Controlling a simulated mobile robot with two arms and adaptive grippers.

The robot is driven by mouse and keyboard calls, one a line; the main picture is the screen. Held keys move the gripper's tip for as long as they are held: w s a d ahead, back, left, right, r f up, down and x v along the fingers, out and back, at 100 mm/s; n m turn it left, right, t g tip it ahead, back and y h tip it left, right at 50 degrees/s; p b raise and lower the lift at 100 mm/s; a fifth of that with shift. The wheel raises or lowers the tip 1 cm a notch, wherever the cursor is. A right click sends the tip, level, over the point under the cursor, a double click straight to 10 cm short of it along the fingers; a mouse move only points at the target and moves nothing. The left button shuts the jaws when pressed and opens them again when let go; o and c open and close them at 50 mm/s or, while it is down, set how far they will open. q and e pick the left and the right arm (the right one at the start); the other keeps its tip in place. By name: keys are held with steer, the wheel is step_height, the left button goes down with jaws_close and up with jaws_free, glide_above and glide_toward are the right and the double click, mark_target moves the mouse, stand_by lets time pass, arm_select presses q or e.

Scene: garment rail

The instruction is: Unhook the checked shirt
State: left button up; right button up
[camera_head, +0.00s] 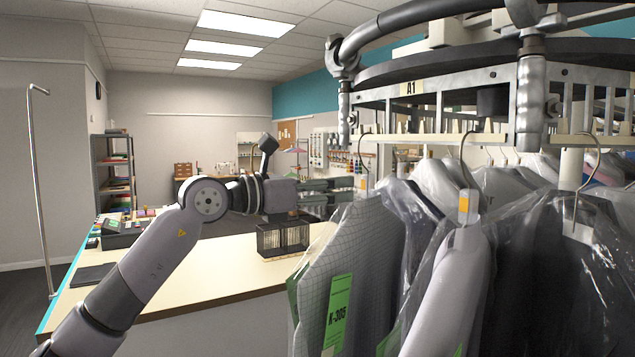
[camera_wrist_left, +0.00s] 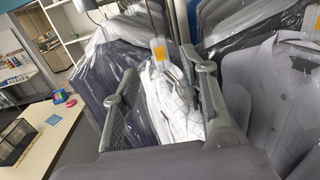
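A pale grey checked shirt (camera_head: 360,265) hangs at the left end of the rail in the head view, with a green K-305 tag (camera_head: 337,315) on it. My left gripper (camera_head: 335,203) is beside its upper left edge. In the left wrist view, a white checked garment (camera_wrist_left: 172,100) shows between the two spread fingers of the left gripper (camera_wrist_left: 165,90). An orange and white tag (camera_wrist_left: 159,49) is at its neck. I cannot tell whether the fingers touch the cloth. My right gripper is out of view.
Bagged garments (camera_head: 560,270) hang close together to the right. The round rail (camera_head: 440,30) and its A1 rack (camera_head: 430,95) are above. A counter (camera_head: 190,270) with a black wire basket (camera_head: 283,240) stands behind my left arm.

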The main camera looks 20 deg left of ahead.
mark_target(364, 184)
arm_select(q)
steer(key=p+x, duration=0.1)
steer(key=x, duration=0.1)
steer(key=shift+w+d+r, duration=0.1)
steer(key=shift+w+d, duration=0.15)
steer(key=shift+w, duration=0.05)
steer(key=shift+w+d+p, duration=0.2)
steer(key=shift+w+p, duration=0.05)
steer(key=shift+p, duration=0.1)
steer(key=p+x, duration=0.1)
steer(key=x, duration=0.2)
steer(key=shift+w+d+p, duration=0.1)
steer(key=shift+w+p, duration=0.05)
steer(key=shift+p, duration=0.15)
steer(key=shift+w+d, duration=0.25)
steer(key=shift+w, duration=0.05)
steer(key=shift+w+d+p, duration=0.3)
steer(key=shift+w+p, duration=0.1)
steer(key=shift+w, duration=0.05)
steer(key=shift+w+d, duration=0.1)
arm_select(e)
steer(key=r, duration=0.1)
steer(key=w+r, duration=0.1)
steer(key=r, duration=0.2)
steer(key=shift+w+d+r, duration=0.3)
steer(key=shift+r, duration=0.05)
arm_select(q)
steer(key=shift+c, duration=0.5)
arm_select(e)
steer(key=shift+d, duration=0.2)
